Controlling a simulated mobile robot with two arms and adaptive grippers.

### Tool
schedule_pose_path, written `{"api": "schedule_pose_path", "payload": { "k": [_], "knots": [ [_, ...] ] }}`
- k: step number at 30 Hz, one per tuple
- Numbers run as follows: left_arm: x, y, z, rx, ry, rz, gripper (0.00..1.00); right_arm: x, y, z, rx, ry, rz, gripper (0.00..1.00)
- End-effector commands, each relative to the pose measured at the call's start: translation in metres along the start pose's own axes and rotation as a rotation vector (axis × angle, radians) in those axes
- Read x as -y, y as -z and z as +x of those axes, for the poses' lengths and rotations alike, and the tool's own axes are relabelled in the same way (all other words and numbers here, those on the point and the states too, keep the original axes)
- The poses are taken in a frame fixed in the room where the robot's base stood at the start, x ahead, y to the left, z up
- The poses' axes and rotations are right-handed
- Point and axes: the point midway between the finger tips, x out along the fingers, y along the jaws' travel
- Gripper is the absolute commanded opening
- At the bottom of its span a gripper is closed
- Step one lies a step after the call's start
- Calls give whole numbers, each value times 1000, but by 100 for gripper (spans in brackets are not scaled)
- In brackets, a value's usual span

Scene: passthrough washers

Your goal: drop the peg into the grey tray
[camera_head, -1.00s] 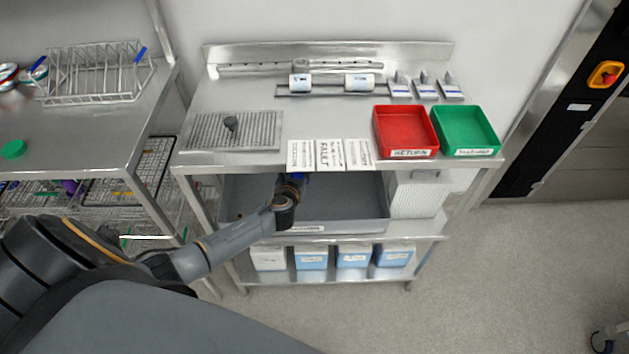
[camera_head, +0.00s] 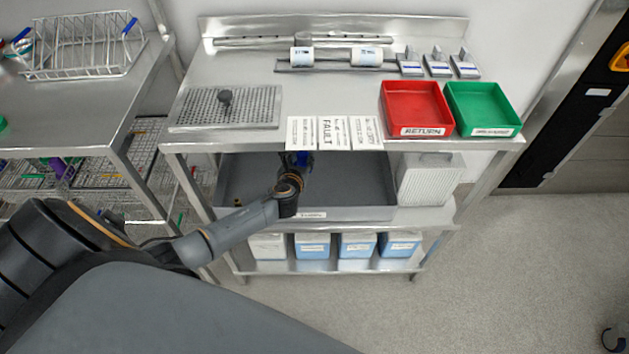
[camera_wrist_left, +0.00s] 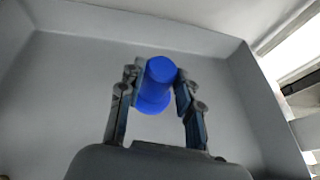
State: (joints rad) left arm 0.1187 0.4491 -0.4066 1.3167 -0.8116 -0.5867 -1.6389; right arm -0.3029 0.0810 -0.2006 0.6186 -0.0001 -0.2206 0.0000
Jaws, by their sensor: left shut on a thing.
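The peg (camera_wrist_left: 157,86) is a bright blue cylinder. My left gripper (camera_wrist_left: 156,88) is shut on it, with one finger on each side, in the left wrist view. In the head view my left gripper (camera_head: 298,160) reaches under the tabletop, over the grey tray (camera_head: 350,213); the peg is only a small blue patch there. The grey tray stands on the middle shelf of the steel bench. Its floor and walls (camera_wrist_left: 75,75) fill most of the left wrist view around the gripper. I cannot tell the peg's height above the tray floor.
The bench top with paper cards (camera_head: 335,133) overhangs the tray's back part. A red tray (camera_head: 416,108) and a green tray (camera_head: 482,109) stand on top. A white ribbed box (camera_head: 428,180) stands right of the grey tray. Blue-and-white boxes (camera_head: 357,245) sit on the shelf below.

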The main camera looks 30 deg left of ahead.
Motion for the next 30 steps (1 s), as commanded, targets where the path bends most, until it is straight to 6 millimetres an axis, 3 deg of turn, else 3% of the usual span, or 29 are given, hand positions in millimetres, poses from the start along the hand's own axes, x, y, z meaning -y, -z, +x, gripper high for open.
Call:
{"api": "schedule_pose_path", "payload": {
  "k": [9, 10, 13, 14, 24, 30],
  "knots": [
    [0, 3, 2, 0, 0, -1, 4, -1, 2, 4, -3, -1, 1, 40],
    [0, 3, 2, 0, 0, -1, 38, -1, 2, 4, -3, -1, 1, 40],
    [0, 3, 2, 0, 0, -1, 59, -1, 2, 4, -3, -1, 1, 40],
    [0, 3, 2, 0, 0, -1, 61, -1, 2, 4, -3, -1, 1, 40],
    [0, 4, 0, 0, 0, -1, 61, -2, 5, 5, -9, -2, 1, 40],
    [0, 4, -20, 1, 1, -1, 61, -1, 4, 4, -6, -1, 1, 40]
  ]
}}
